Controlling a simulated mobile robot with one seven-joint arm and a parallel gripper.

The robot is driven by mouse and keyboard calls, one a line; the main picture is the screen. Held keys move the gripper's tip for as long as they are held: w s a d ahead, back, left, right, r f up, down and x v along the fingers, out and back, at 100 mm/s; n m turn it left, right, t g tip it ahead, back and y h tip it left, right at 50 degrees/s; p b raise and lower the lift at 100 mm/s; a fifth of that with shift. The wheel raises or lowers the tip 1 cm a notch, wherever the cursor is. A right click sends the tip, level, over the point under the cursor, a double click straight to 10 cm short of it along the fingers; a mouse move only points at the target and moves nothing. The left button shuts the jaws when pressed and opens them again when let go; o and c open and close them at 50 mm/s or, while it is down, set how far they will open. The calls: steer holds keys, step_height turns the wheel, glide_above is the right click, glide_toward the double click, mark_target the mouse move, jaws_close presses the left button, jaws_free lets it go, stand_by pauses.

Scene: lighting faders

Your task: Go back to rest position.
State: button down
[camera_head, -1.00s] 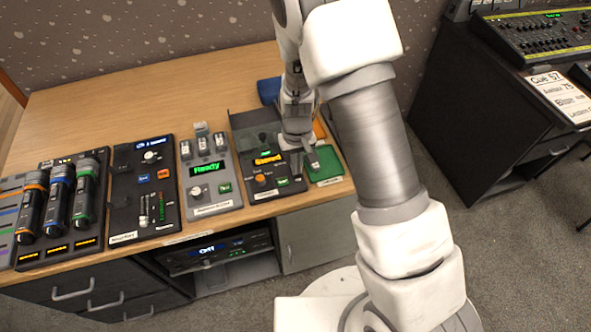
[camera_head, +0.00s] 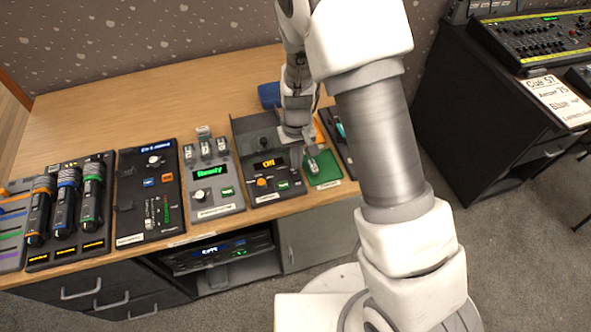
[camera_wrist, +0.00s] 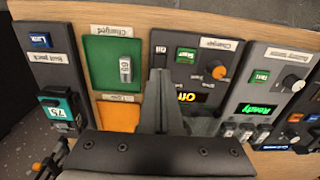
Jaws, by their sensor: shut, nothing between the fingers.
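My gripper (camera_head: 309,152) is shut and empty in the head view, above the right part of the desk near the green pad. A small grey block marked with digits (camera_wrist: 125,69) lies on the green pad (camera_wrist: 100,60), which is labelled "Charged". An orange pad (camera_wrist: 118,117) is beside it.
A grey panel reading "Ready" (camera_head: 211,172), a black fader panel (camera_head: 150,190) and a rack of handheld units (camera_head: 70,210) stand to the left. A dark cabinet with a console (camera_head: 540,45) stands at right.

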steer(key=shift+r+p, duration=0.5)
steer(key=shift+r, duration=0.55)
steer(key=s+d+r+m+t+y, duration=0.1)
steer(key=s+d+r, duration=0.15)
steer(key=r, duration=0.65)
steer(key=s+d+r+t, duration=0.1)
steer(key=d+r, duration=0.2)
steer(key=r, duration=0.7)
steer(key=s+d+r+m+t+h, duration=0.1)
steer(key=s+d+r+m+t, duration=0.1)
steer(key=s+d+r, duration=0.5)
steer(key=s+r+t, duration=0.1)
steer(key=s+r, duration=0.3)
steer(key=s, duration=0.4)
steer(key=shift+r+t, duration=0.3)
steer(key=shift+s, duration=0.1)
